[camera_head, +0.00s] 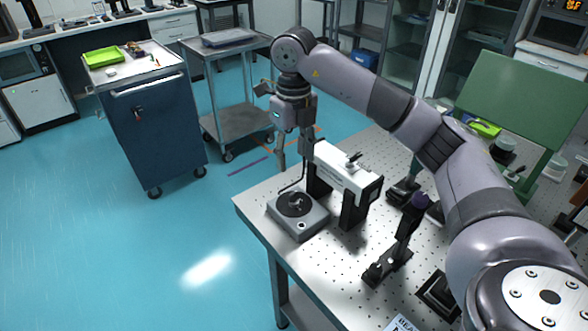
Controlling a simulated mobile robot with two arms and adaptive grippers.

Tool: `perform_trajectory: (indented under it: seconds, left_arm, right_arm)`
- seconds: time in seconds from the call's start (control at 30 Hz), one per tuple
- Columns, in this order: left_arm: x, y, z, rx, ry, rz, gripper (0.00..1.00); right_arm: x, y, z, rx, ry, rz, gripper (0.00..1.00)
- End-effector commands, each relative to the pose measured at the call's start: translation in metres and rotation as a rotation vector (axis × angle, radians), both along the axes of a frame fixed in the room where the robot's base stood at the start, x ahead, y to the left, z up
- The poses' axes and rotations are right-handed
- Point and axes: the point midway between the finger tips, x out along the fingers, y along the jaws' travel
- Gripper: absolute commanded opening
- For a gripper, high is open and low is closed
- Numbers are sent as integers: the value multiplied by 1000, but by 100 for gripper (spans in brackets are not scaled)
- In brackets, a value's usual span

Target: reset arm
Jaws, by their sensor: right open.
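My right arm reaches in from the right, over the optical table (262,205), and bends down at its far end. My right gripper (294,158) hangs there pointing down, open, with nothing visible between its fingers. It shows above and behind a grey square device with a dark round top (299,218) near the table's left edge. A white box-shaped instrument on black supports (345,170) stands close to the right of the gripper. How near the fingers are to it in depth is hard to tell. My left gripper is out of view.
A dark post mount (400,240) stands on the table under my arm. A green board (520,97) stands at the right. A blue tool cabinet (158,137) with a green tray (103,56) and a grey cart (240,121) stand beyond. Blue floor on the left is clear.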

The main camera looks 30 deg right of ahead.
Motion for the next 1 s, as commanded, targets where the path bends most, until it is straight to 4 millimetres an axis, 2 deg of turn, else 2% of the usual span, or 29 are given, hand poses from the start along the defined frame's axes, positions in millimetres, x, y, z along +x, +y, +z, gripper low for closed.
perform_trajectory:
  seconds: [0.17,0.67,0.77,1.0]
  left_arm:
    - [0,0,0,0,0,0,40]
    - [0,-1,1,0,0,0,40]
    - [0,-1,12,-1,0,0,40]
    - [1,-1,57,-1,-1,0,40]
  right_arm:
    - [0,0,9,-1,0,0,47]
    - [0,0,10,-1,0,0,47]
    - [0,0,21,-1,0,0,47]
    - [0,0,65,-1,0,0,47]
